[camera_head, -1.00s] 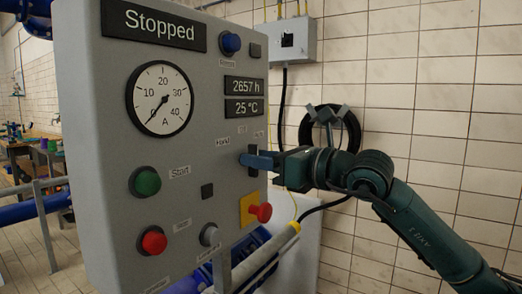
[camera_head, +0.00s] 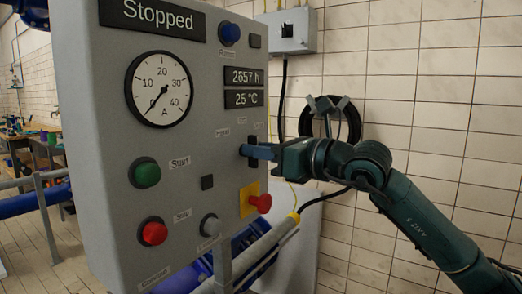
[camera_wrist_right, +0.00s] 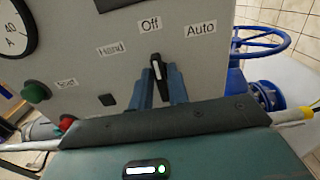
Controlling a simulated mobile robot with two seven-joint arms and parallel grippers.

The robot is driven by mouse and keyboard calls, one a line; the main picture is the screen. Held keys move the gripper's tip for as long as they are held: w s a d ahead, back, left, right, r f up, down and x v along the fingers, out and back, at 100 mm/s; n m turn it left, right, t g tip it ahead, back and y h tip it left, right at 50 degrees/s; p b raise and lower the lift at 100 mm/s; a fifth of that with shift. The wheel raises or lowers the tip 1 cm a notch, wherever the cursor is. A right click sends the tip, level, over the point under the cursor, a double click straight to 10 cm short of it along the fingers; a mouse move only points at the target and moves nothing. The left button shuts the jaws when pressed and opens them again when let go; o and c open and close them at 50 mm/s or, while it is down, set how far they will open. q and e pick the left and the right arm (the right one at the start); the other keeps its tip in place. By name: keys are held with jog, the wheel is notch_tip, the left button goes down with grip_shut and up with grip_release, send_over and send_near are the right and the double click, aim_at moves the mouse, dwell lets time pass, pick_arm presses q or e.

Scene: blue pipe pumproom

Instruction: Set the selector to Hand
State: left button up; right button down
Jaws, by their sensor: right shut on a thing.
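The selector (camera_wrist_right: 157,68) is a black knob with a white pointer line in the right wrist view. Its pointer aims up toward the "Off" label (camera_wrist_right: 150,24). The "Hand" label (camera_wrist_right: 111,49) is to its left and the "Auto" label (camera_wrist_right: 200,29) to its right. My right gripper (camera_wrist_right: 159,84) has its blue fingers on both sides of the knob, shut on it. In the head view my right gripper (camera_head: 262,152) reaches the panel from the right and hides most of the selector. My left gripper is not in view.
The grey control panel (camera_head: 100,200) shows "Stopped". It bears a green start button (camera_head: 145,172), a red button (camera_head: 152,232) and a red knob on a yellow plate (camera_head: 261,203) just below my gripper. A blue valve wheel (camera_wrist_right: 262,42) stands beyond the panel.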

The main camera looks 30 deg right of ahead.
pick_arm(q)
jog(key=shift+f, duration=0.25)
pick_arm(e)
jog(key=shift+n, duration=0.3)
pick_arm(q)
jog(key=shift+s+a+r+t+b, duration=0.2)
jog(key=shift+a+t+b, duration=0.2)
jog(key=shift+b, duration=0.55)
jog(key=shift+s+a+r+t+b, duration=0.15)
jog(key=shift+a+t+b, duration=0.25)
jog(key=shift+b, duration=0.55)
pick_arm(e)
jog(key=shift+s+a+f+n, duration=0.1)
jog(key=shift+n, duration=1.8)
jog(key=shift+a+n, duration=0.1)
jog(key=shift+n, duration=1.8)
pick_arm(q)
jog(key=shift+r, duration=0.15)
pick_arm(e)
jog(key=c, duration=1.5)
grip_release()
